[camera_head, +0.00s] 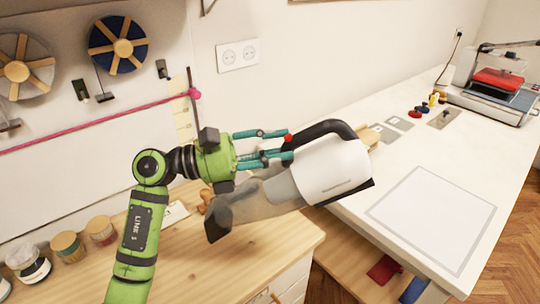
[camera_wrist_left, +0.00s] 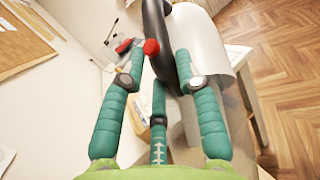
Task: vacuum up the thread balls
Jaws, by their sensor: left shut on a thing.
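My left gripper (camera_head: 268,148) is shut on the dark handle of a handheld vacuum (camera_head: 330,172). The vacuum has a white body and a smoky grey nozzle, whose dark end points to the lower left over the wooden counter. In the left wrist view the teal fingers (camera_wrist_left: 160,75) close around the black handle, beside a red button, with the white body (camera_wrist_left: 200,40) behind. I cannot make out any thread balls for sure; small coloured pieces (camera_head: 428,104) lie at the far end of the white table. My right gripper is not in view.
The wooden counter (camera_head: 245,255) holds several jars (camera_head: 68,246) at the left. The white table (camera_head: 390,165) carries a pale square mat (camera_head: 432,218) and a machine with a red part (camera_head: 498,82). Red and blue items (camera_head: 384,268) lie on a lower shelf.

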